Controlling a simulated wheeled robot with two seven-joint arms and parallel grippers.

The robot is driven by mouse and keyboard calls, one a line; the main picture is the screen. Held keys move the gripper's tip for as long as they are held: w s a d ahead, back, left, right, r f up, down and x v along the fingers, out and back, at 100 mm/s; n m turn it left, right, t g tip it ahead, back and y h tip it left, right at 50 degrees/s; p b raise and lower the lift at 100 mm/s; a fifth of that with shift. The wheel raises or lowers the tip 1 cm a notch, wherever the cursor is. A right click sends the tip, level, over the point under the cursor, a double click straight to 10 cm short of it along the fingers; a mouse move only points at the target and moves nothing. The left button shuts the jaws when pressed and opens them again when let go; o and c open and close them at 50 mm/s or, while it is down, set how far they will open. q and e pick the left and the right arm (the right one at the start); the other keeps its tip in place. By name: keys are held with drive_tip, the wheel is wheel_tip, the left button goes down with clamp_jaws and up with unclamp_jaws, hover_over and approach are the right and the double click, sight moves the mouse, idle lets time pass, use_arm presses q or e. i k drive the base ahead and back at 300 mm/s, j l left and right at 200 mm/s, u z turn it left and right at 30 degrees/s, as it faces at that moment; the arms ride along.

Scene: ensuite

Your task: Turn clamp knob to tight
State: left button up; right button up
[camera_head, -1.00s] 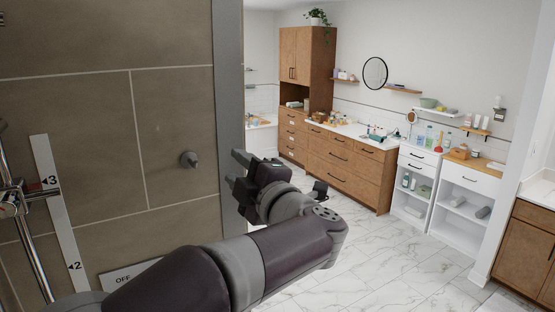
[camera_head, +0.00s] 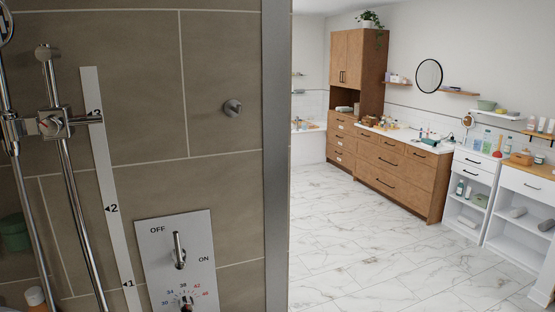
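In the head view, a chrome clamp (camera_head: 22,130) sits on the shower's vertical rail at the left. I cannot tell from this view how tight the knob is. Neither of my grippers is in view.
A control plate (camera_head: 205,255) marked OFF and ON has a lever (camera_head: 179,250) and temperature numbers. A round metal peg (camera_head: 233,107) sticks out of the tiled wall. A bottle (camera_head: 36,298) stands low at the left. The marble floor (camera_head: 370,240) is clear.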

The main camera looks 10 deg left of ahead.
sight(51, 126)
drive_tip(key=j+u, duration=0.15)
drive_tip(key=u, duration=1.4)
drive_tip(key=k+j, duration=0.05)
